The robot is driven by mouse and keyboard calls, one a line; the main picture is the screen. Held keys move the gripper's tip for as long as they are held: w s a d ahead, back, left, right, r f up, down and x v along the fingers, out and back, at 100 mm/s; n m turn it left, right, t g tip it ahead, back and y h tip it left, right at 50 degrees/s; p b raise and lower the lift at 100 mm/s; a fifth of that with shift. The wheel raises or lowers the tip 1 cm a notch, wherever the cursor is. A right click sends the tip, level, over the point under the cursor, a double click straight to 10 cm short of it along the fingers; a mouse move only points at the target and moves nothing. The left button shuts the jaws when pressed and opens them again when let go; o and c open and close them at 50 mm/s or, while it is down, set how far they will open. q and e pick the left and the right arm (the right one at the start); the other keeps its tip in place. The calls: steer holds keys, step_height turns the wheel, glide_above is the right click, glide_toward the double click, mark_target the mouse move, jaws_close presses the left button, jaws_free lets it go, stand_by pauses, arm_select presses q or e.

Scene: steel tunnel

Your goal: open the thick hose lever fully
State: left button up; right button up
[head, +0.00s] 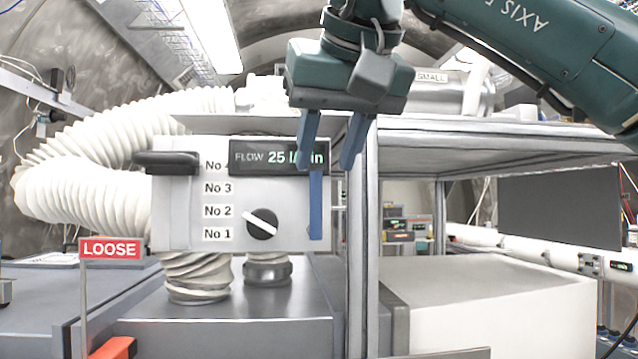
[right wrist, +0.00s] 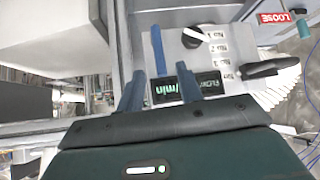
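A grey control box (head: 185,235) carries a black lever (head: 167,162) that points left at its upper left, a blue upright bar (head: 315,205) on its right side, and a round black knob (head: 262,224) with a white pointer. A thick white ribbed hose (head: 85,190) curves behind and beside the box. I cannot tell which handle is the thick hose lever. My right gripper (head: 330,155) is open and empty, fingers pointing down near the box's upper right. In the right wrist view, the blue bar (right wrist: 158,50) stands just beyond the fingers (right wrist: 116,86). My left gripper is out of view.
A "FLOW 25 l/min" display (head: 279,158) sits at the box's top right. A metal frame post (head: 363,240) stands right of the box, under a shelf (head: 480,128). A red "LOOSE" sign (head: 110,248) and an orange-red piece (head: 112,348) are at lower left.

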steer(key=shift+v, duration=2.8)
